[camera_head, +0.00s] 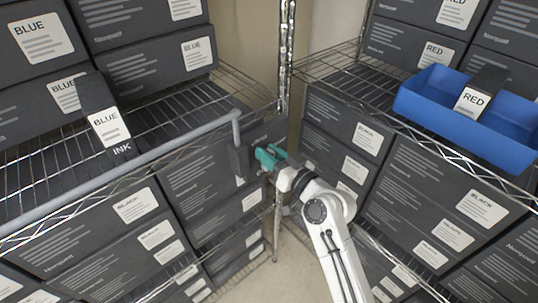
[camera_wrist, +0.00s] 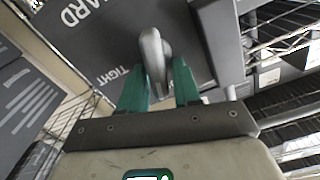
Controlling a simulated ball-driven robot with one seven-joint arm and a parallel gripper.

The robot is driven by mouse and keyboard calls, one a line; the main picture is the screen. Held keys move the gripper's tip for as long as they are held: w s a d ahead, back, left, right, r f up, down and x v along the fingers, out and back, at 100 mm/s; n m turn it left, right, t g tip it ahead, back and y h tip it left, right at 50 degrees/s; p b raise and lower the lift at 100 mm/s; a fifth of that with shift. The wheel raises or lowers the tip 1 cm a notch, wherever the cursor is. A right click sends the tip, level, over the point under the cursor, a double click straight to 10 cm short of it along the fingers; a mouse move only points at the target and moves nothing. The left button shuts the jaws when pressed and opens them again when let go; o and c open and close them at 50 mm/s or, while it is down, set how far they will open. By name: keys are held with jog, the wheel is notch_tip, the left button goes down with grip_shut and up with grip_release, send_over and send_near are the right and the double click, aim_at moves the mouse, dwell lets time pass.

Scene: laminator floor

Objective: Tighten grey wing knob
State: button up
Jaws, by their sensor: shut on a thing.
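The grey wing knob (camera_wrist: 151,48) stands out from a dark panel (camera_wrist: 95,25) in the wrist view. The panel bears white lettering, "TIGHT" beside the knob and a partly cut-off word ending in "ARD". My gripper (camera_wrist: 160,78) has its teal fingers on either side of the knob and is shut on it. In the head view my gripper (camera_head: 266,157) is at the dark panel (camera_head: 242,163) by the end of the left rack's grey rail. The knob is hidden there behind the fingers.
The left wire rack (camera_head: 60,165) holds dark boxes, with a BLUE ink box (camera_head: 105,125) on its shelf. A grey rail (camera_head: 120,172) runs along its front. The right rack carries a blue tray (camera_head: 420,98) with a RED box (camera_head: 480,93). A narrow floor gap (camera_head: 262,278) lies between the racks.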

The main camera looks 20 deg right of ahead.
jog(key=m, duration=0.3)
jog(key=shift+w+d+f+m, duration=0.1)
jog(key=shift+d+m, duration=0.25)
jog(key=shift+m, duration=0.05)
jog(key=m, duration=0.3)
jog(key=m+p, duration=0.1)
jog(key=shift+d+f+m, duration=0.25)
jog(key=shift+m, duration=0.05)
jog(key=m, duration=0.1)
jog(key=m+p, duration=0.1)
jog(key=m, duration=0.1)
jog(key=shift+w+d+f, duration=0.1)
jog(key=shift+f, duration=0.15)
jog(key=shift+f+m+p, duration=0.15)
jog(key=shift+m+p, duration=0.05)
jog(key=shift+m, duration=0.6)
jog(key=shift+f+m+p, duration=0.15)
jog(key=shift+m, duration=0.65)
jog(key=o, duration=0.8)
jog(key=shift+c, duration=0.2)
